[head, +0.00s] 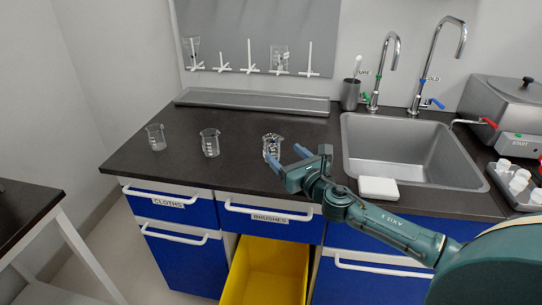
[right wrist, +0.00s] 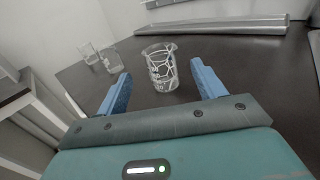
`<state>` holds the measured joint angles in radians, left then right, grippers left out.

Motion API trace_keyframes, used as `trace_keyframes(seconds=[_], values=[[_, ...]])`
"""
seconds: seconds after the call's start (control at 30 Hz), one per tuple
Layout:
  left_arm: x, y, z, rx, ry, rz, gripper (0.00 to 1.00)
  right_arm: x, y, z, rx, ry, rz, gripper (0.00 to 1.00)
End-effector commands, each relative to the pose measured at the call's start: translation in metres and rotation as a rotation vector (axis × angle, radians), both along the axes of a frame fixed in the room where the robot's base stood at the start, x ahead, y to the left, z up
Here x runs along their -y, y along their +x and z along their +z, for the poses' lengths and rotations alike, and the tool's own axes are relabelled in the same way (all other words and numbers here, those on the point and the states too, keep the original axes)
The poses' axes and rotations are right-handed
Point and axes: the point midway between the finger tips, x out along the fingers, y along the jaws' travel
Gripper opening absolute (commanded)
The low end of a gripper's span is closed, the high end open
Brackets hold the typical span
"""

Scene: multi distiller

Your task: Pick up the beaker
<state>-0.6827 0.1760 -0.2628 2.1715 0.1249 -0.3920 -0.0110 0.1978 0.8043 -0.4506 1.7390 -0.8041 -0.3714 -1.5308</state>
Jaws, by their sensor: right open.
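Three glass beakers stand upright on the dark counter in the head view: a left one (head: 156,137), a middle one (head: 210,143) and a right one (head: 272,147). The right beaker has dark and white marks on it; in the right wrist view this beaker (right wrist: 160,68) stands just beyond the fingertips, between their lines. My right gripper (head: 286,160) is open and empty, its blue fingers pointing at that beaker. In the right wrist view the open fingers (right wrist: 160,80) show on both sides, apart from the glass. My left gripper is in neither view.
A sink (head: 400,150) with two taps lies to the right, with a white block (head: 378,188) at its front edge. A metal tray (head: 252,102) lies along the back wall under a drying rack (head: 262,35). A yellow bin (head: 265,272) stands below the counter.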

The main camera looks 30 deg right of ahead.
Motion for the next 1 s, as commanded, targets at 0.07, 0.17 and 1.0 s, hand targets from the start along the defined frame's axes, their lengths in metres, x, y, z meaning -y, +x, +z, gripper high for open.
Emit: trace_keyframes(seconds=[0.07, 0.17, 1.0], values=[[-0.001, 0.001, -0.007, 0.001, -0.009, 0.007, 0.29, 0.0, 0.0, -0.018, -0.002, 0.003, -0.002, 0.69], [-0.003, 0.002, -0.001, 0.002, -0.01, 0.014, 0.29, 0.0, 0.013, -0.01, 0.002, 0.002, -0.001, 0.69], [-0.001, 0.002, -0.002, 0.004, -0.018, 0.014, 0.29, -0.005, 0.075, -0.01, 0.0, 0.002, 0.001, 0.68]])
